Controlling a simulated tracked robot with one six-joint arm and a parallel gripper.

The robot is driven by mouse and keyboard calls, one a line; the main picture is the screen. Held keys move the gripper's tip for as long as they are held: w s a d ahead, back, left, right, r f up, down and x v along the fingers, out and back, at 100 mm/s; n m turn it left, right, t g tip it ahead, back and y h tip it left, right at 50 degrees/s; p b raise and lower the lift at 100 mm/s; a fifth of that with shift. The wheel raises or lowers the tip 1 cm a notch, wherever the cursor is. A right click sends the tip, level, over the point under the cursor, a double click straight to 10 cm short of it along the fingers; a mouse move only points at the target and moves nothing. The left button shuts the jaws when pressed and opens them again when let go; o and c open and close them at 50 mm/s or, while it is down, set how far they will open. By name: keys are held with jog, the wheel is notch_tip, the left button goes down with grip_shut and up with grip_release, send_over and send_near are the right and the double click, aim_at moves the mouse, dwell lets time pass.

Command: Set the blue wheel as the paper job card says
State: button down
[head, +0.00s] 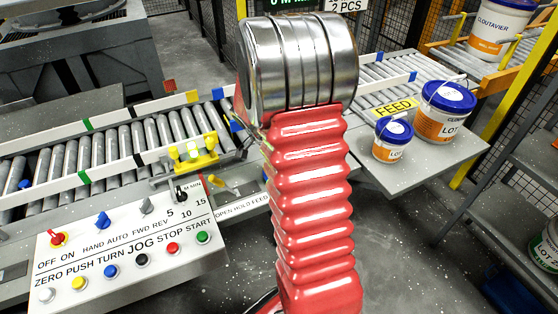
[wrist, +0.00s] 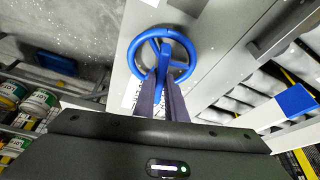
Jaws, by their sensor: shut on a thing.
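The blue wheel (wrist: 187,70) is in the upper middle of the wrist view, mounted on a light grey panel. It has a round rim and spokes. My gripper (wrist: 164,82) reaches up to the wheel's near side, its two dark fingers closed on a blue part there. The fingers hide some of the wheel. In the head view my red arm covers the middle, and neither the wheel nor my gripper can be made out. I cannot pick out a readable job card in either view.
In the head view a control panel (head: 130,240) with knobs and buttons is at lower left, below a roller conveyor (head: 105,145). Two lidded pails, one large (head: 445,112) and one small (head: 392,140), stand by the FEED sign (head: 394,107). Shelves (head: 500,165) stand at right.

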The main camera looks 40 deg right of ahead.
jog(key=m+g, duration=0.1)
jog(key=m, duration=0.3)
jog(key=m+g+y, duration=0.1)
jog(key=m, duration=0.1)
jog(key=shift+w+m+g, duration=0.3)
jog(key=shift+w+m, duration=0.1)
jog(key=c, duration=1.8)
grip_release()
jog(key=shift+s, duration=0.1)
jog(key=shift+r, duration=0.1)
jog(key=v, duration=1.3)
jog(key=shift+r, duration=0.2)
jog(key=shift+a, duration=0.1)
